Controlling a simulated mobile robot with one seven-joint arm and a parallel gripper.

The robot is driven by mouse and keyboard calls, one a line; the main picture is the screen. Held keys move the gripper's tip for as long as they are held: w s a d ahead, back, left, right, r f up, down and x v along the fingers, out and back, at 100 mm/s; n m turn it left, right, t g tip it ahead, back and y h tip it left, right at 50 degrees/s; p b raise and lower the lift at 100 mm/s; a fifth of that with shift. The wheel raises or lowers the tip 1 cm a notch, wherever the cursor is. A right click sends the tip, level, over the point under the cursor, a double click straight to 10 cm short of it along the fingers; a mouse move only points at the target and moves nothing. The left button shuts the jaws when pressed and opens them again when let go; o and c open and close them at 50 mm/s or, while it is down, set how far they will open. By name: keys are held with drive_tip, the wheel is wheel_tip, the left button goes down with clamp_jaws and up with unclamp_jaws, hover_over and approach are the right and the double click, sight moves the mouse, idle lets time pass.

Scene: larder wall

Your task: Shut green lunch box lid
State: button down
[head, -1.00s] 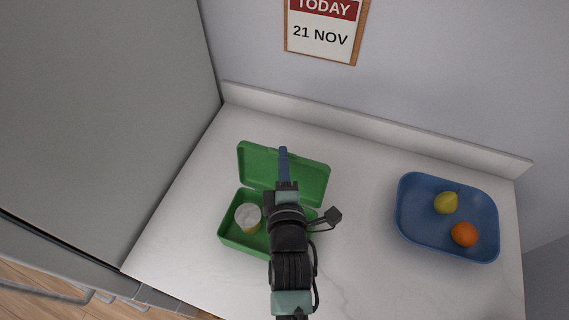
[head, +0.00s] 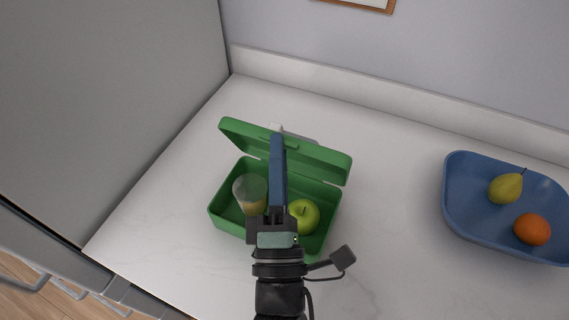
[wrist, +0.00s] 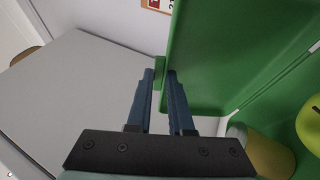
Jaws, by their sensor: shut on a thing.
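The green lunch box (head: 222,212) stands on the counter with its green lid (head: 322,162) raised at the back and tilted partly forward over the box. My gripper (head: 277,142) reaches across the box and is shut on the lid's free edge. In the wrist view the fingers of my gripper (wrist: 161,75) have a green part of the lid (wrist: 215,55) between them. Inside the box are a cup with yellowish contents (head: 250,190) and a green apple (head: 303,214). My gripper hides part of the box's middle.
A blue tray (head: 459,215) with a yellow pear (head: 505,189) and an orange (head: 532,229) stands at the right. A grey cabinet side (head: 110,100) rises at the left. The pale counter (head: 395,180) is clear between box and tray.

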drive_tip(key=s+f+n+t+b, duration=0.1)
drive_tip(key=b, duration=0.2)
drive_tip(key=s+f+t+y+b, duration=0.1)
drive_tip(key=b, duration=0.3)
drive_tip(key=shift+s+a+n, duration=0.25)
drive_tip(key=shift+a+n, duration=0.15)
drive_tip(key=shift+r, duration=0.1)
drive_tip(key=c, duration=0.9)
unclamp_jaws()
drive_tip(key=shift+s, duration=0.1)
